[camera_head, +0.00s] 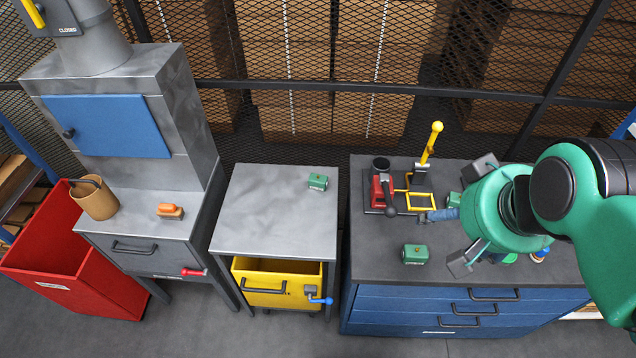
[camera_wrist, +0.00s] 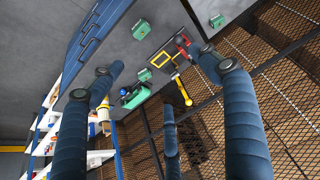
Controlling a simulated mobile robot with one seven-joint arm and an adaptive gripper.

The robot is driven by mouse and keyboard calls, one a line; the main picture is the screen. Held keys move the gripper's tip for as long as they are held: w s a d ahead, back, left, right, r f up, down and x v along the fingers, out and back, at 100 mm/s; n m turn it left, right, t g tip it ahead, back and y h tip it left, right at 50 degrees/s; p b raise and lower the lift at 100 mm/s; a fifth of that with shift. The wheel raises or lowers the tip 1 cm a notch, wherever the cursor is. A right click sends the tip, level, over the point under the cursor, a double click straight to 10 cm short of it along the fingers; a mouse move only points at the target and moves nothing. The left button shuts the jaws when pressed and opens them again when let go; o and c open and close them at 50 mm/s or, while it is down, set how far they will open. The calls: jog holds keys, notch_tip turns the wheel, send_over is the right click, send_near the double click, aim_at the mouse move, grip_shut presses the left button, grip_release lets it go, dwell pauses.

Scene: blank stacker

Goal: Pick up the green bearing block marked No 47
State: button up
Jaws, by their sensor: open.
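Three green bearing blocks show; their markings are too small to read. In the head view one block (camera_head: 415,254) sits near the front of the blue workbench, one (camera_head: 453,199) is partly hidden beside my gripper, and one (camera_head: 318,182) is on the grey table. The wrist view shows green blocks at the bench edge side (camera_wrist: 140,29), near the yellow frame (camera_wrist: 145,75) and on the separate table (camera_wrist: 217,21). My gripper (camera_head: 457,213) is above the right part of the workbench, its blue fingers spread and empty. In the wrist view the fingers (camera_wrist: 160,82) stand wide apart.
A red and black fixture (camera_head: 383,190) with a yellow frame and upright yellow lever (camera_head: 431,145) stands at the bench back. Another green object (camera_wrist: 135,97) lies farther along the bench. A mesh fence (camera_head: 350,60) runs behind. The grey table (camera_head: 270,220) is mostly bare.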

jog(key=shift+w, duration=0.1)
jog(key=w+a+r+g+p, duration=0.1)
jog(key=w+a+r, duration=0.1)
jog(key=w, duration=0.6)
jog(key=w+a+r+g+p, duration=0.1)
jog(key=w+a+r+p, duration=0.1)
jog(key=w, duration=0.6)
jog(key=m+g+p, duration=0.2)
jog(key=g+p, duration=0.3)
jog(key=p, duration=0.2)
send_over(318, 175)
jog(key=w, duration=0.1)
notch_tip(318, 175, down, 37)
jog(key=shift+w+d+r, duration=0.15)
jog(key=shift+w+d, duration=0.05)
jog(key=shift+s+a+f, duration=0.1)
jog(key=shift+s+f, duration=0.05)
jog(key=shift+f, duration=1.25)
jog(key=shift+s+d+f, duration=0.1)
jog(key=shift+s+f, duration=0.1)
jog(key=shift+f, duration=1.25)
jog(key=shift+s+a+f, duration=0.1)
jog(key=shift+s+f, duration=0.05)
jog(key=shift+f, duration=1.25)
